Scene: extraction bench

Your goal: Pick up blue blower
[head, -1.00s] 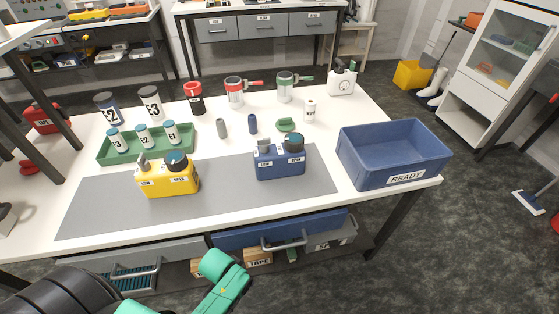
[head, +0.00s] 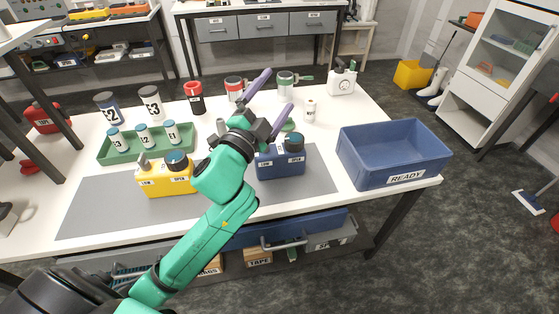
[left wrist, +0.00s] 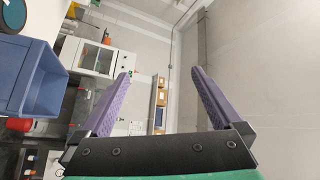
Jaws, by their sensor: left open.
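The blue blower (head: 281,165) stands upright on the grey mat (head: 105,212), with a dark round cap on top and white labels on its front. My left arm crosses in front of its left side and hides part of it. My left gripper (head: 279,91) is above and behind the blower in the head view, open and empty, with its purple fingers spread. In the left wrist view the open gripper (left wrist: 158,77) points toward the far wall, with nothing between the fingers. My right gripper is not in view.
A yellow blower (head: 165,179) stands left of my arm. A blue bin (head: 391,177) marked READY is at the right. A green tray (head: 103,158) with several bottles, and other canisters, stand behind. The mat's left part is clear.

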